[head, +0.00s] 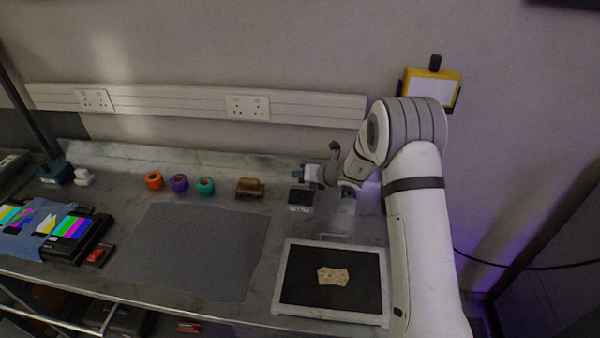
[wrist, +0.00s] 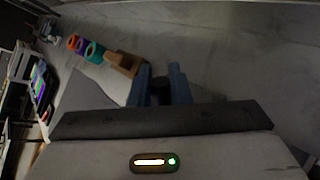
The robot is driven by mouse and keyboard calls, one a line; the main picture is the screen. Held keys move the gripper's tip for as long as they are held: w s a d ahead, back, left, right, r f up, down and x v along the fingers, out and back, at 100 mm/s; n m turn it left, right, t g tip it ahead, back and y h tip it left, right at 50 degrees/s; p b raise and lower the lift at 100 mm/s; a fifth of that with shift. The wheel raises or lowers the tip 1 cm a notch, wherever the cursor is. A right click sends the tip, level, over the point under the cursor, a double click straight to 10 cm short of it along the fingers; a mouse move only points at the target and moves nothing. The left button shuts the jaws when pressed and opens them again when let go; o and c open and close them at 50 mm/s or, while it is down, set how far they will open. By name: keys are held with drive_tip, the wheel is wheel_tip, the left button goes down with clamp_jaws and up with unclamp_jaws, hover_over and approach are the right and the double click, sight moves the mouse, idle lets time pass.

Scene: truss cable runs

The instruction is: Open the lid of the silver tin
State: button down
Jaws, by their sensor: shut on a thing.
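A small box with a dark upper part and a grey lower front (head: 301,198) stands on the worktop, just below my fingers in the head view. It may be the silver tin, but its small size and dim light leave this unsure. My gripper (head: 299,174) reaches in from the right, its blue fingers pointing left above the box. In the wrist view the two blue fingers (wrist: 160,86) are close together with a small dark thing between them. My gripper is shut on this dark part; whether it belongs to a lid cannot be told.
A brown wooden block (head: 249,187) and teal, purple and orange tape rolls (head: 179,183) stand to the left. A grey mat (head: 190,250) lies in front. A white-framed tray (head: 283,285) holds a beige scrap at front right. The wall and socket rail (head: 180,103) are behind.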

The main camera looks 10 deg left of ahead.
drive_tip(key=shift+d, duration=0.1)
drive_tip(key=c, duration=1.5)
unclamp_jaws()
drive_tip(key=shift+o, duration=0.6)
drive_tip(key=shift+s, duration=0.1)
wheel_tip(320, 180, up, 10)
drive_tip(key=shift+b, duration=0.65)
